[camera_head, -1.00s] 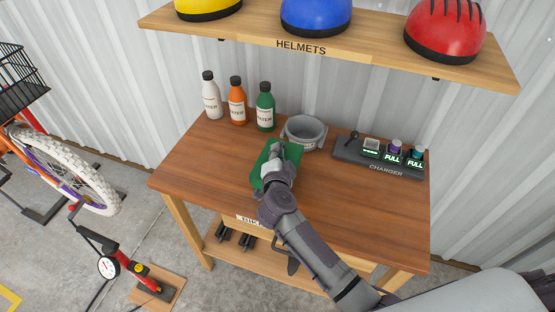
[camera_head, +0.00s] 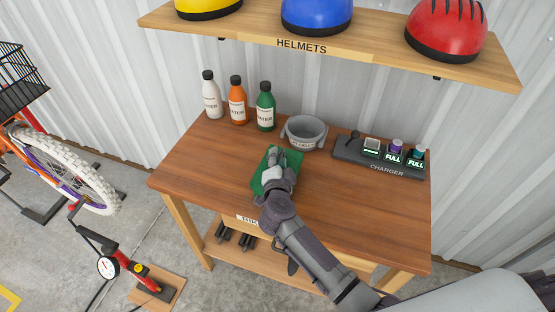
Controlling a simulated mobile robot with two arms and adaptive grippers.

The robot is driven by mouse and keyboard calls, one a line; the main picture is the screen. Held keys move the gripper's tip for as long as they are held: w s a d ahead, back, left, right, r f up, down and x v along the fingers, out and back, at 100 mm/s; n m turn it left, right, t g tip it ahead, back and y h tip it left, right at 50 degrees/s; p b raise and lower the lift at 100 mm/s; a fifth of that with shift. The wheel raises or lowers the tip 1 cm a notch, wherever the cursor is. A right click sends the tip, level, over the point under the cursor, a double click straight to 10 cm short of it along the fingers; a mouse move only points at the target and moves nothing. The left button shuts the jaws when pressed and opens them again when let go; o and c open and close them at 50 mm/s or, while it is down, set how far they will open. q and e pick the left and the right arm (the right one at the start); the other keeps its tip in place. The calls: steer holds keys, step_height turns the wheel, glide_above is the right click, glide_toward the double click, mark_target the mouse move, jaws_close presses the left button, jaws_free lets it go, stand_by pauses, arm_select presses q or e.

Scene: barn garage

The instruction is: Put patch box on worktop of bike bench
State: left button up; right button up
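The bike bench has a brown wooden worktop (camera_head: 365,205), with its front label partly covered by my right arm. A flat green thing, likely the patch box (camera_head: 259,180), is at the middle of the worktop. My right gripper (camera_head: 278,157) is right over it and covers its middle, so its lettering is hidden. The green thing appears to lie on or just above the wood; I cannot tell which. Whether the fingers grip it or are open around it is hidden by the hand. My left gripper is not in view.
White, orange and green bottles (camera_head: 238,100) stand at the back left of the worktop. A grey bowl (camera_head: 304,132) is just behind the green thing. A charger (camera_head: 378,158) with battery modules sits at the back right. The helmet shelf (camera_head: 380,60) hangs above. The front right worktop is clear.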

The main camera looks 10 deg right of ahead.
steer(key=shift+r, duration=0.1)
steer(key=shift+s+a, duration=0.1)
steer(key=shift+s, duration=0.3)
steer(key=v, duration=1.1)
steer(key=shift+b, duration=0.35)
steer(key=shift+r, duration=0.1)
